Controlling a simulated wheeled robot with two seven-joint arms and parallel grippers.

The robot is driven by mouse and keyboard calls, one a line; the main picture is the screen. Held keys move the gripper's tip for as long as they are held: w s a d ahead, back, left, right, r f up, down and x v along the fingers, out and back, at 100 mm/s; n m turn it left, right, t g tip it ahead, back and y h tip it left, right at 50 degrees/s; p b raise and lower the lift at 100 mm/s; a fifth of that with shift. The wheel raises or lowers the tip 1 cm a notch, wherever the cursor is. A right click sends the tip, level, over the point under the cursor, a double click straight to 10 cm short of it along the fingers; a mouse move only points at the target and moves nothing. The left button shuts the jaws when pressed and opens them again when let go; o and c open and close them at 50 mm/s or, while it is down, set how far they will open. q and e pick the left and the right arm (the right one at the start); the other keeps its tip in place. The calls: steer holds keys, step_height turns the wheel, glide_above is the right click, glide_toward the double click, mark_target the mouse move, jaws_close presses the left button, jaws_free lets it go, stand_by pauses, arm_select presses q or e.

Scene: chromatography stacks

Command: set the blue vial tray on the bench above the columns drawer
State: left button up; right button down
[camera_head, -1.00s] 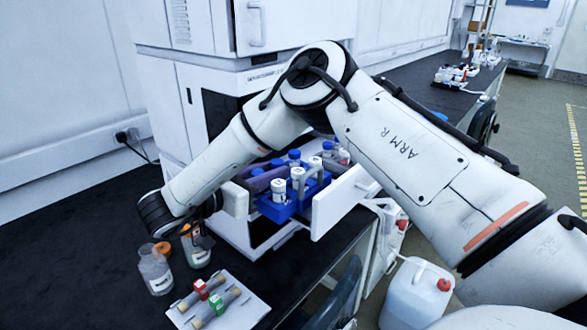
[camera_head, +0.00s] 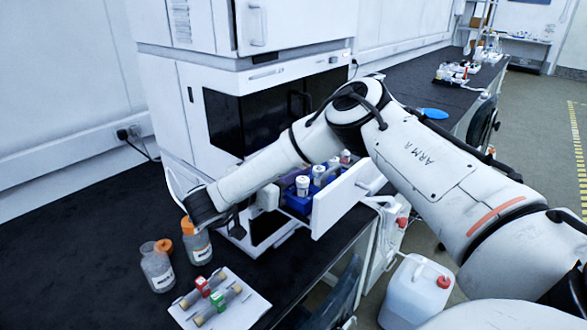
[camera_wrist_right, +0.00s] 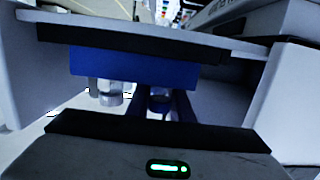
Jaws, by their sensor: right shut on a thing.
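The blue vial tray (camera_head: 297,205) holds several white-labelled vials with blue or white caps. It is partly hidden by my right forearm and a white panel. My right gripper (camera_head: 264,198) reaches in from the left and is shut on the tray. In the right wrist view a blue wall of the tray (camera_wrist_right: 150,65) spans the middle, with clear vials (camera_wrist_right: 110,94) below it. I cannot tell whether the tray touches what is under it. My left gripper is not in view. I cannot tell which part is the columns drawer.
A white panel (camera_head: 341,203) stands out just right of the tray. The white instrument (camera_head: 180,110) rises behind. Orange-capped bottles (camera_head: 157,270) and a white board (camera_head: 240,310) with tubes sit at the front. The black bench (camera_head: 70,235) is clear on the left.

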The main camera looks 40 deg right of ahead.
stand_by(0.3)
steer(key=shift+f, duration=0.15)
steer(key=c, duration=1.6)
jaws_free()
steer(key=shift+o, duration=0.2)
